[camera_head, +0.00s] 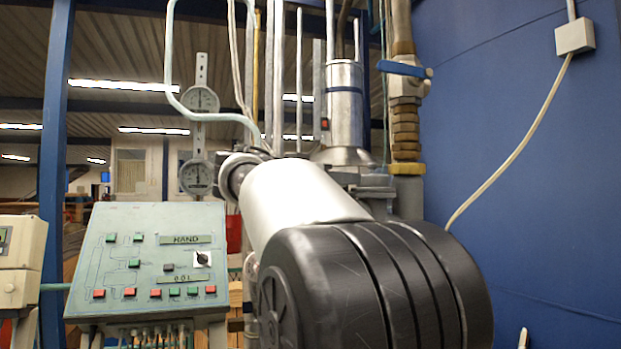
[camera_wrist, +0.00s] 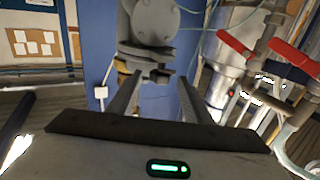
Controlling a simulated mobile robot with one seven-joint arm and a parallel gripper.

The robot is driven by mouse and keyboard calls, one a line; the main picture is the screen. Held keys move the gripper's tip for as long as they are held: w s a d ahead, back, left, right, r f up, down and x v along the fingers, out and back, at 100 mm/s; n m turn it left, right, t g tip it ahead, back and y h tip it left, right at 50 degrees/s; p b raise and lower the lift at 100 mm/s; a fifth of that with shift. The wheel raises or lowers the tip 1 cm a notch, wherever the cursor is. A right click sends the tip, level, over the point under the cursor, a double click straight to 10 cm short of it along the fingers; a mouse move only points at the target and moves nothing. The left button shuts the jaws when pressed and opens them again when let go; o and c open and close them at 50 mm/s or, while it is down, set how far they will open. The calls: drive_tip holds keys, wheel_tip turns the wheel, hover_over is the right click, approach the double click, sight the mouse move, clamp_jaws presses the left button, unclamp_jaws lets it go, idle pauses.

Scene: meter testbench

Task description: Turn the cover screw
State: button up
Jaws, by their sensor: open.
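My gripper (camera_wrist: 161,80) shows in the wrist view with its two fingers apart and nothing between them. Beyond the fingertips, at the top middle, is a grey metal fitting (camera_wrist: 153,22) with a rounded face and stacked flanges (camera_wrist: 146,54) below it. The fingertips point at the lower flanges; I cannot tell how large the gap is, but I see no grip on them. I cannot make out the cover screw for certain in either view. In the head view my own arm fills the centre and hides what lies behind it; my gripper does not show there.
Red-handled valves (camera_wrist: 236,45) and pipes stand at the right in the wrist view. In the head view, a control panel (camera_head: 122,252) is at lower left, two round gauges (camera_head: 200,99) hang above it, a blue-handled valve (camera_head: 403,69) is at upper right, beside a blue wall (camera_head: 540,170).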

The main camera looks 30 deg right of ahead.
drive_tip(key=shift+d, duration=0.25)
drive_tip(key=c, duration=1.1)
drive_tip(key=shift+o, duration=0.2)
drive_tip(key=shift+f+b, duration=0.1)
drive_tip(key=shift+b, duration=0.35)
